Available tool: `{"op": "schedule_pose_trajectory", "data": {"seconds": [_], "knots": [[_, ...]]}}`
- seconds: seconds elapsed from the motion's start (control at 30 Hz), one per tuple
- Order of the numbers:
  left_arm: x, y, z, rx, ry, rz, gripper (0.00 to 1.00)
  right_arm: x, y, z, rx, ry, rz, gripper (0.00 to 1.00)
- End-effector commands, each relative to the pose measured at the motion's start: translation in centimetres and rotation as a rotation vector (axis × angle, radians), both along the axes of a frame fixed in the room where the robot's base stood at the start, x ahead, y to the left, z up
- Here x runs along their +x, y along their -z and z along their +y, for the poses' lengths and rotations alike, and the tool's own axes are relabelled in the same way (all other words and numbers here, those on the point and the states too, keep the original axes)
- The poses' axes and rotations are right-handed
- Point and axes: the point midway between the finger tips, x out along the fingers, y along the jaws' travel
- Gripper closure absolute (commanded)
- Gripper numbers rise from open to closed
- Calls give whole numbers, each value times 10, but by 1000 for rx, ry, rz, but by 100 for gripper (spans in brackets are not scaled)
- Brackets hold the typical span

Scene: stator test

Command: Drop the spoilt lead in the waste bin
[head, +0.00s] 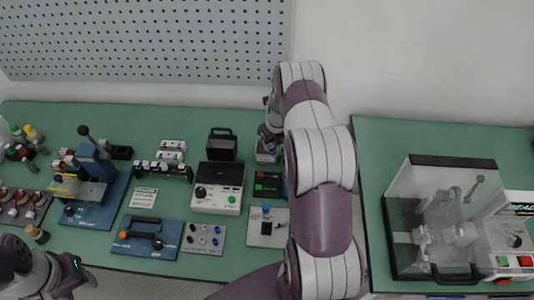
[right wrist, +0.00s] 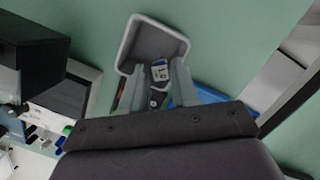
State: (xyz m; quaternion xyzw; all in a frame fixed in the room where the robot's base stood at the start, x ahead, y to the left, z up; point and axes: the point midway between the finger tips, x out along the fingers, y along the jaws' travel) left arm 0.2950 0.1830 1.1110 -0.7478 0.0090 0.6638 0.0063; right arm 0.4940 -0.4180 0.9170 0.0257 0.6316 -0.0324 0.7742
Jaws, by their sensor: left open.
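I cannot make out the spoilt lead in either view. A light grey, open-topped container (right wrist: 181,46) lies just past my right fingertips in the right wrist view. It may be the waste bin, but I cannot tell. My right gripper (right wrist: 157,85) has its fingers apart, over the container's near edge. In the head view the right gripper (head: 267,155) is partly hidden by my arm at the back of the green bench. My left gripper (head: 73,272) is open at the lower left.
The green bench (head: 270,118) holds a blue press (head: 92,165), a black handled box (head: 222,146), a tester with a black lid (head: 217,188), a blue panel (head: 147,238) and a grey knob plate (head: 204,238). A clear-covered chamber (head: 445,215) stands on the right bench.

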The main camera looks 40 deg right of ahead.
Motion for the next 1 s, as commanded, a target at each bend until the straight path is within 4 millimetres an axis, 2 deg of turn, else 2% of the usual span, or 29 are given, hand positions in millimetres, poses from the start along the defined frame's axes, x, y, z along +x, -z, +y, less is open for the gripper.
{"op": "schedule_pose_trajectory", "data": {"seconds": [0.3,0.43,0.57,0.8,0.9,1.0], "knots": [[0,0,0,0,0,0,57,0,0,0,0,0,0,52],[0,2,0,0,0,0,57,-1,-8,0,-1,0,-2,52],[0,9,0,0,0,0,57,-6,-34,0,-3,-1,-5,52],[0,21,0,0,0,0,57,-19,-96,1,-2,0,-3,52],[0,23,0,0,0,0,57,-22,-113,1,-1,-1,-2,52],[0,24,0,0,0,0,57,-24,-121,2,-1,-1,-1,52]]}}
